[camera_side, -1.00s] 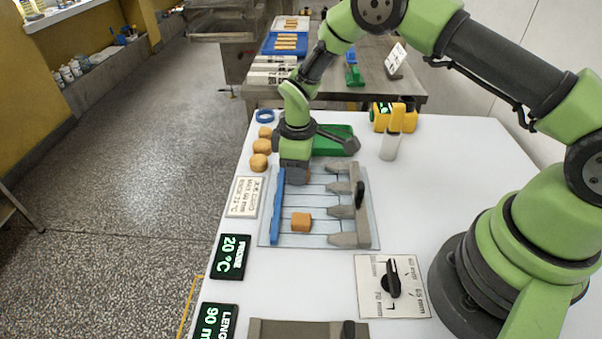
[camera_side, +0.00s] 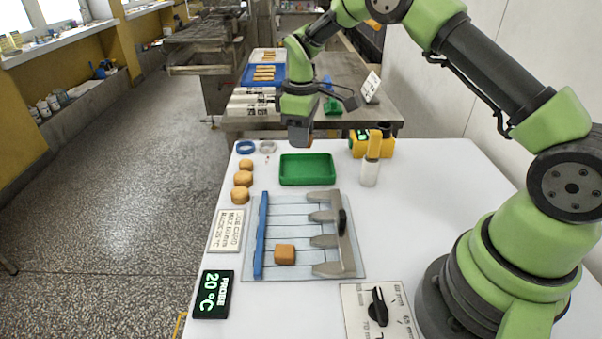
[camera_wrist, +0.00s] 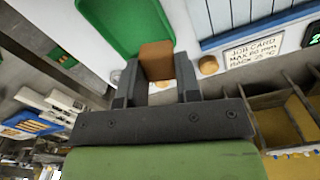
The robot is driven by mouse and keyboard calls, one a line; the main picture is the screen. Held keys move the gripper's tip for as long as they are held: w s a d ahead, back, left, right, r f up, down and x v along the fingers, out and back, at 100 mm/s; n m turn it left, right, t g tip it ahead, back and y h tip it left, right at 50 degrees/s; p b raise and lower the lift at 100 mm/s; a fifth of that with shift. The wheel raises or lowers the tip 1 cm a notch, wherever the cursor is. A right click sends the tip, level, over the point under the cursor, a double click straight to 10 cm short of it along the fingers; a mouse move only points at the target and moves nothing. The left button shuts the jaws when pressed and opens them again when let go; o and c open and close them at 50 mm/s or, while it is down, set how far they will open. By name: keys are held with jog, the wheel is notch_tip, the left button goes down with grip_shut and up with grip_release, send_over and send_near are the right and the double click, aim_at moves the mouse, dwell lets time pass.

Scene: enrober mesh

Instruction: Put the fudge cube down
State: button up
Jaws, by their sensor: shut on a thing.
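My gripper (camera_side: 299,136) is shut on a brown fudge cube (camera_wrist: 156,60), with one finger on each side of it in the wrist view. In the side view the held cube (camera_side: 309,142) is mostly hidden behind the fingers. The gripper hangs in the air near the far edge of the white table, by the empty green tray (camera_side: 307,181). In the wrist view part of the green tray (camera_wrist: 104,16) shows beyond the cube. Another fudge cube (camera_side: 285,255) sits on the slatted mesh board (camera_side: 290,214), between a blue bar (camera_side: 262,235) and grey pointed stops (camera_side: 326,241).
Three rounded tan pieces (camera_side: 242,179) stand in a row left of the tray. A blue ring (camera_side: 245,147), a white bottle (camera_side: 370,171) and a yellow device (camera_side: 360,148) stand near the back. A job card (camera_side: 228,230), a probe display (camera_side: 212,294) and a dial plate (camera_side: 378,309) are nearer.

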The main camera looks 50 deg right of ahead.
jog(key=d+m, duration=0.1)
jog(key=d, duration=0.5)
send_over(317, 171)
notch_tip(317, 171, down, 5)
jog(key=shift+f, duration=2.45)
jog(key=shift+f, duration=0.15)
jog(key=o, duration=0.7)
